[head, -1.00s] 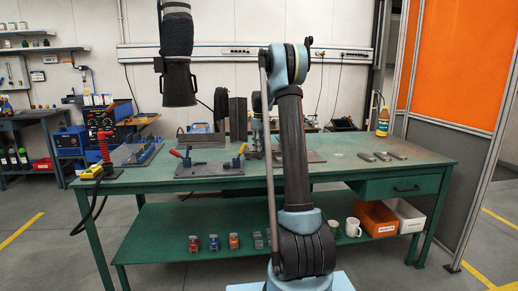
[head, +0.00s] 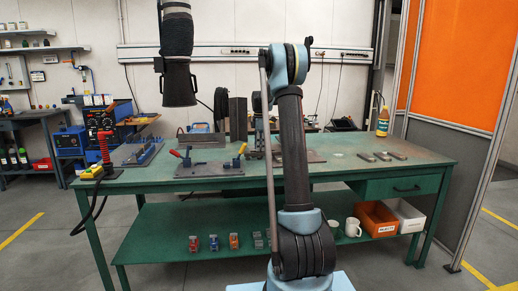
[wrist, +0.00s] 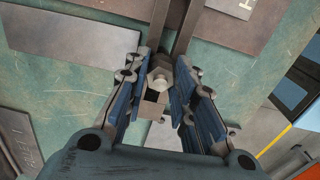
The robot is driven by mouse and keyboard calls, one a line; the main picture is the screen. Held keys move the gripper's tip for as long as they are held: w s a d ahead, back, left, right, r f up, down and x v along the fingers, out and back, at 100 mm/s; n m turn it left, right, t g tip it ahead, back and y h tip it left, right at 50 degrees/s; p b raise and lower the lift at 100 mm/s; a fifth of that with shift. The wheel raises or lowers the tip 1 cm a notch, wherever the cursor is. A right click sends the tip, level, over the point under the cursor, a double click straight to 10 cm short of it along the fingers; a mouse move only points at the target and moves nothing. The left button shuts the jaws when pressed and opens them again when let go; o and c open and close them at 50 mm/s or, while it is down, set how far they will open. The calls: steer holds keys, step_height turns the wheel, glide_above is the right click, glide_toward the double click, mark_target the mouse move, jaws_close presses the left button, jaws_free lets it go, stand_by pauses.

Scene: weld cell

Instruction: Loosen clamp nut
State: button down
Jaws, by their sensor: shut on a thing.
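In the wrist view the two blue-lined fingers of my gripper (wrist: 166,92) stand on either side of a grey metal nut with a round, pale end (wrist: 160,77). The gripper is shut on this nut. Dark metal bars of the clamp (wrist: 182,35) run from the nut toward the top of the picture. The lower part of the clamp is hidden by the nut and fingers. In the head view my arm covers much of the work spot on the green bench (head: 340,172), and the nut cannot be made out.
A fixture plate with red and blue handled clamps (head: 209,168) lies left of my arm. Metal pieces (head: 383,156) and a yellow bottle (head: 382,121) stand to the right. A black extraction hose (head: 177,60) hangs above. In the wrist view a flat plate (wrist: 75,35) lies at upper left.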

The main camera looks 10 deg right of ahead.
steer(key=shift+w+n, duration=0.15)
steer(key=shift+n, duration=1.55)
steer(key=c, duration=1.3)
jaws_free()
step_height(320, 180, up, 12)
